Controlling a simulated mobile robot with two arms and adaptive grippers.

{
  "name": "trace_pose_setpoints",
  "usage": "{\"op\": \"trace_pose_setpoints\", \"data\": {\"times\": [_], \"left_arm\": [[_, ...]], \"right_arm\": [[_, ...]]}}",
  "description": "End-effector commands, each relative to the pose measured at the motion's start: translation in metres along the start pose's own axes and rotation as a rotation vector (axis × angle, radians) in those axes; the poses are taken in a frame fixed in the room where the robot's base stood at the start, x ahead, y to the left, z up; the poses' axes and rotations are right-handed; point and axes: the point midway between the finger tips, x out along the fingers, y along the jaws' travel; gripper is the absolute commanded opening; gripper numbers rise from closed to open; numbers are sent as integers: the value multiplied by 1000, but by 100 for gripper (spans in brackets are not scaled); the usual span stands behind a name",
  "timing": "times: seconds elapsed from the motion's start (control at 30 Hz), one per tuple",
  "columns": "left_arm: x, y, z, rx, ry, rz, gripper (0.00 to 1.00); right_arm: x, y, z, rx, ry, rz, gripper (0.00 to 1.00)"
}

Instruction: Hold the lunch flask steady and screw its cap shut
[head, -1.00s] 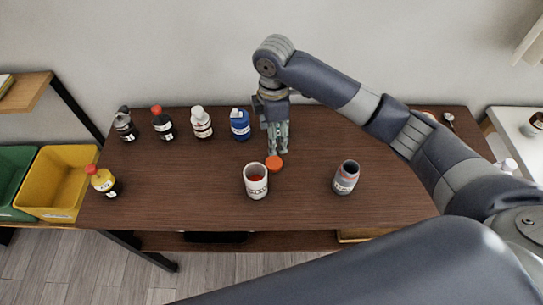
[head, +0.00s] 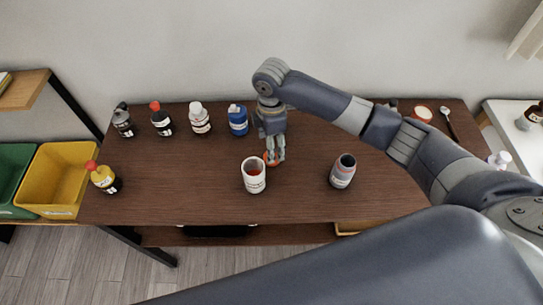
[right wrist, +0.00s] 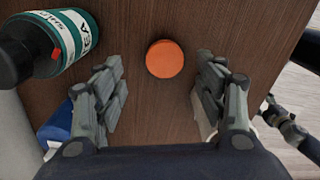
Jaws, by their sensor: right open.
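A dark jar (head: 343,172) stands right of the flask. A blue bottle (head: 238,120), a white bottle (head: 200,118) and dark bottles line the back. A green-labelled bottle (right wrist: 70,40) is near the right gripper. The front middle is clear.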

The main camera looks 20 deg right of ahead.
Motion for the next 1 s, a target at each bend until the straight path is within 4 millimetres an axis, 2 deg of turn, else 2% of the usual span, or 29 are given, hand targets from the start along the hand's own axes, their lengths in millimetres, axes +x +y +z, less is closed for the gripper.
{"op": "trace_pose_setpoints", "data": {"times": [0.17,0.3,0.7,0.9,1.0], "left_arm": [[-14,1,6,0,-11,1,69],[-14,1,6,0,-12,1,69],[-14,1,5,-1,-10,1,69],[-14,0,4,-1,-9,1,69],[-14,0,4,-1,-8,1,69]], "right_arm": [[25,-8,4,1,-3,-7,65],[43,-6,3,0,-2,-2,65],[48,-6,3,0,-2,-1,65],[47,-6,3,0,-2,-1,34],[47,-6,3,0,-2,-1,31]]}}
